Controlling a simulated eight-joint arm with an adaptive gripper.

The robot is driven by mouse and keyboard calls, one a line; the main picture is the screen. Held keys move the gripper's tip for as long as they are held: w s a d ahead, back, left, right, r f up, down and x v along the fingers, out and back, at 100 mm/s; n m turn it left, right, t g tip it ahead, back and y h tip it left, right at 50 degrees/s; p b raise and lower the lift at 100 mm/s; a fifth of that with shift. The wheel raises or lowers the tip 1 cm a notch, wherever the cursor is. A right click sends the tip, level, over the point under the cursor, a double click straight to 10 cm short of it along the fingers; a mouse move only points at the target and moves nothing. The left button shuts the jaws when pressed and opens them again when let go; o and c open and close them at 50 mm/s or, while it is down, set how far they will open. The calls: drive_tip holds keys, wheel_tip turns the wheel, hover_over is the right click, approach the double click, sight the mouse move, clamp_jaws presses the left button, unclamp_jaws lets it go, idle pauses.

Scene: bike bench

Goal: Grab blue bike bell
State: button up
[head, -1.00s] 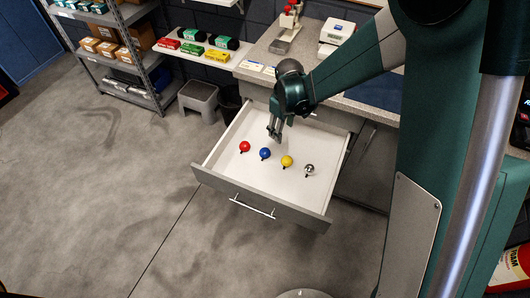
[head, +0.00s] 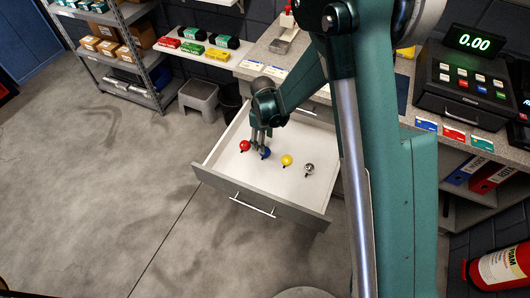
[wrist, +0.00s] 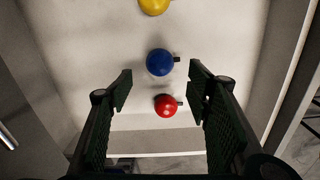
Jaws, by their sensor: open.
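The blue bike bell (head: 266,154) stands in the open drawer, between the red bell and the yellow bell. In the wrist view the blue bell (wrist: 159,62) is a round dome with a small dark lever on its right side. My gripper (head: 259,146) is low in the drawer, just above and between the red and blue bells. In the wrist view its two fingers (wrist: 160,82) are spread wide with nothing held. The blue bell lies just beyond the fingertips, near the middle of the gap. The red bell (wrist: 165,105) shows between the fingers.
The yellow bell (head: 287,160) and the chrome bell (head: 308,168) stand to the right in the same row. The white drawer (head: 235,171) has raised walls around them, and its front half is empty. The counter (head: 262,56) is behind.

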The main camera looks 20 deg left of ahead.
drive_tip(key=shift+f, duration=0.15)
drive_tip(key=shift+f, duration=1.15)
drive_tip(key=shift+f, duration=0.1)
drive_tip(key=shift+w+f+b, duration=0.1)
drive_tip(key=shift+f+b, duration=0.8)
drive_tip(key=shift+f, duration=1.6)
drive_tip(key=c, duration=1)
